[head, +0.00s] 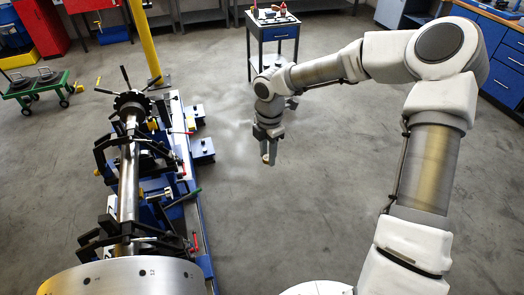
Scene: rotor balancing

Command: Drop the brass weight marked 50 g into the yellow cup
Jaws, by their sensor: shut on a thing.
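My gripper (267,157) hangs with its fingers pointing down over the open floor, to the right of the balancing machine. It is shut on a small brass-coloured weight (266,158), of which only a little shows between the fingertips. Its marking is too small to read. I cannot clearly make out a yellow cup in the head view.
The blue balancing machine (203,232) carries a long steel rotor shaft (129,180) and a large disc (125,280) at the left. A small blue trolley (279,33) with several small items on top stands behind my gripper. A yellow post (145,40) rises behind the machine. Grey floor is clear around my gripper.

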